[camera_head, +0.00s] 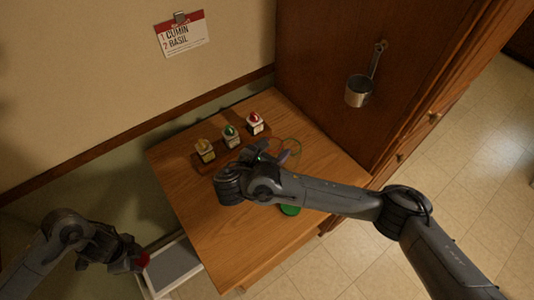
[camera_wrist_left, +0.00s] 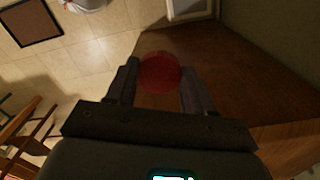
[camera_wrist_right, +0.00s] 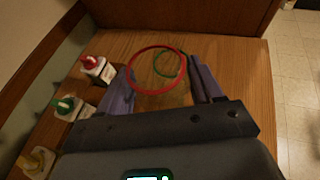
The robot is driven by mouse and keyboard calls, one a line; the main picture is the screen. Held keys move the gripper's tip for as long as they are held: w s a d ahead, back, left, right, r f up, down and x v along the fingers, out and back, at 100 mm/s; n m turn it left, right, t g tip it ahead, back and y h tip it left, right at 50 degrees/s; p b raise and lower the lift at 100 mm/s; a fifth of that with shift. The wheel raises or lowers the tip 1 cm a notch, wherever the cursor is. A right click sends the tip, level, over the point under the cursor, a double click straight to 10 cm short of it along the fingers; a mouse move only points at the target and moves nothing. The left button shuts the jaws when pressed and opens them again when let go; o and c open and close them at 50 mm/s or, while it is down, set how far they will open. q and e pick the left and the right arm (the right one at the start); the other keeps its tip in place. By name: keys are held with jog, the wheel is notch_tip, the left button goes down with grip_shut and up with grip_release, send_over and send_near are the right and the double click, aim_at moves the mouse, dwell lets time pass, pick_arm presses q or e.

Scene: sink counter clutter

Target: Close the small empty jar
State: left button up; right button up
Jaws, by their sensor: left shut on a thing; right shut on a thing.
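My right gripper (camera_head: 283,155) is over the far right part of the wooden counter, shut on a clear jar with a red rim (camera_wrist_right: 150,48). The jar looks empty and its top is open; its glass is hard to make out. My left gripper (camera_head: 140,262) is off the counter's left front side, well apart from the jar. It is shut on a round red lid (camera_head: 144,259), which also shows between the fingers in the left wrist view (camera_wrist_left: 160,73).
A green ring (camera_wrist_right: 170,63), seemingly another clear jar's rim, is beyond the red one. A green lid (camera_head: 290,211) lies near the counter's right edge. Spice jars with yellow (camera_head: 202,145), green (camera_head: 230,131) and red (camera_head: 254,117) caps stand at the back. A metal cup (camera_head: 358,91) hangs above.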

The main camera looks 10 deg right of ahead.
jog(key=o, duration=0.6)
jog(key=c, duration=1)
